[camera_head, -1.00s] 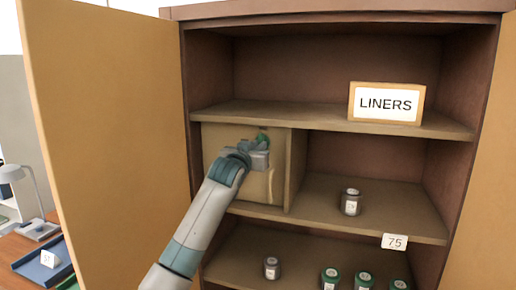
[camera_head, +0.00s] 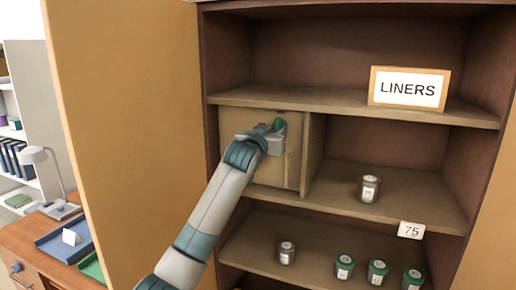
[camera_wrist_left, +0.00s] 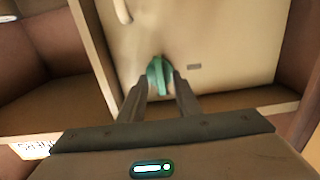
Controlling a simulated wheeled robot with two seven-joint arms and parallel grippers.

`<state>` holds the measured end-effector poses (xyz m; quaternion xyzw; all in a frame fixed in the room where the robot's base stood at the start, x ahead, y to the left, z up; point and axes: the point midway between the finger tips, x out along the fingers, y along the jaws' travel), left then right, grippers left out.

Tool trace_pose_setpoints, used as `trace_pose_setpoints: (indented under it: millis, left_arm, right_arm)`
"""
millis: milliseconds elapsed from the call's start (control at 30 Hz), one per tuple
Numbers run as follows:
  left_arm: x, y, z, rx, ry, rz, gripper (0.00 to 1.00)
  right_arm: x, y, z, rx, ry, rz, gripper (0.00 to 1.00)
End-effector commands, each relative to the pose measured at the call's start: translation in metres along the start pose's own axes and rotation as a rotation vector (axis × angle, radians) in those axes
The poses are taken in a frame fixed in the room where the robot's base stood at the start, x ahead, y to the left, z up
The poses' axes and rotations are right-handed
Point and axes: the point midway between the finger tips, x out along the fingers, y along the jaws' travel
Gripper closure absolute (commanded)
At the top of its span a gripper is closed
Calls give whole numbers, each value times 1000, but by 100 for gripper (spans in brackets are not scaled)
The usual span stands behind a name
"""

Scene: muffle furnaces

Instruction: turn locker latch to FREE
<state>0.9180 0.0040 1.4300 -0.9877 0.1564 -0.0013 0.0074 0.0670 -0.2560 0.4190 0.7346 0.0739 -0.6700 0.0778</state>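The locker is a small tan door (camera_head: 238,128) in the left middle compartment of the cabinet, and it is shut. Its latch is a green knob (camera_wrist_left: 159,76) with a raised bar, which stands roughly upright in the left wrist view. The knob also shows in the head view (camera_head: 279,124), partly hidden by my gripper. My left gripper (camera_wrist_left: 160,80) has its two fingers on either side of the knob, with slight gaps seeming to remain beside the bar. My right gripper is out of view.
The open left cabinet door (camera_head: 125,130) stands beside my left arm. A LINERS sign (camera_head: 409,88) is on the upper shelf. A jar (camera_head: 369,188) stands right of the locker, and several jars stand on the shelf below. A desk (camera_head: 40,240) is at far left.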

Motion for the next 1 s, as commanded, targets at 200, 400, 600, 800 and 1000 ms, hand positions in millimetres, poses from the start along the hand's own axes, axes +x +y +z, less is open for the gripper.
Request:
trace_pose_setpoints:
  millis: [200,400,600,800,1000]
  left_arm:
    - [-26,0,4,0,2,0,70]
    - [-57,0,5,0,2,1,70]
    - [-91,0,4,1,2,1,70]
    - [-126,0,5,1,1,0,70]
    - [-151,0,4,1,-1,0,70]
  right_arm:
    - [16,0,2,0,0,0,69]
    - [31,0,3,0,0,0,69]
    - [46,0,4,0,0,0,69]
    - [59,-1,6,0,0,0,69]
    - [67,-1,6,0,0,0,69]
